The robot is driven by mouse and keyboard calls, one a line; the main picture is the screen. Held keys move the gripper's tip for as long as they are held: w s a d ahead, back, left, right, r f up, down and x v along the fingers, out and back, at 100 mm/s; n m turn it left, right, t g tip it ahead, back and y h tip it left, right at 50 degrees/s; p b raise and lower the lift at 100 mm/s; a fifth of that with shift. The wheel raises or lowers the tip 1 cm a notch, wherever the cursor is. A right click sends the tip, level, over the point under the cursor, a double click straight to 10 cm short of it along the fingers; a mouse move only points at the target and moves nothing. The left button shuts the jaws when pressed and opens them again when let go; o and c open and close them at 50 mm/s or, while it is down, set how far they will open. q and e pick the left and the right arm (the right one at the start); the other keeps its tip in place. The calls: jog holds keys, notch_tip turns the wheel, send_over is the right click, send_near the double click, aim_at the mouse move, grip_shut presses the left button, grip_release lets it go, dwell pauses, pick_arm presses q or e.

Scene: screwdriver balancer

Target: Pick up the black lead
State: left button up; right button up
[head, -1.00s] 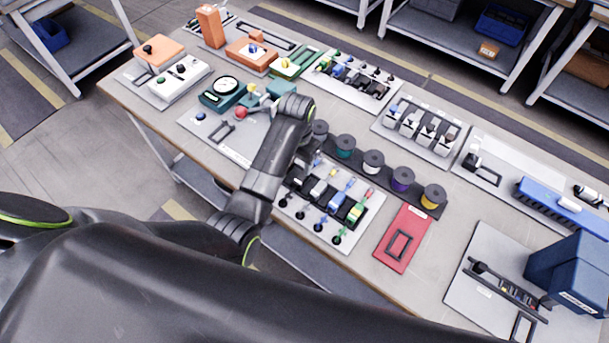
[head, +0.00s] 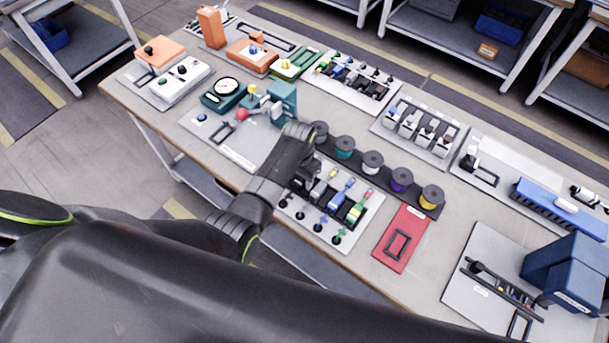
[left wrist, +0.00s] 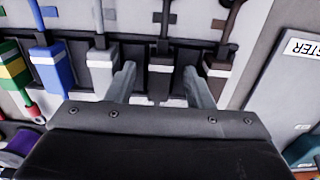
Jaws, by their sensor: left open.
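The black lead (left wrist: 161,62) stands in a row of leads in the left wrist view, between a grey lead (left wrist: 101,62) and a brown lead (left wrist: 219,58). My left gripper (left wrist: 159,70) is open, with one finger on each side of the black lead and nothing clamped. I cannot tell whether the fingers touch the lead. In the head view my left gripper (head: 301,181) is over the left end of the lead board (head: 318,240). My arm hides the black lead there. My right gripper is not in view.
A blue lead (left wrist: 48,64) and a green-yellow lead (left wrist: 13,68) stand in the same row. Behind the board is a black rack with several wire spools (head: 373,161). A red plate (head: 403,265) lies to the right. A teal device (head: 284,100) stands to the left.

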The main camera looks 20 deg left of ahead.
pick_arm(q)
jog(key=c, duration=1)
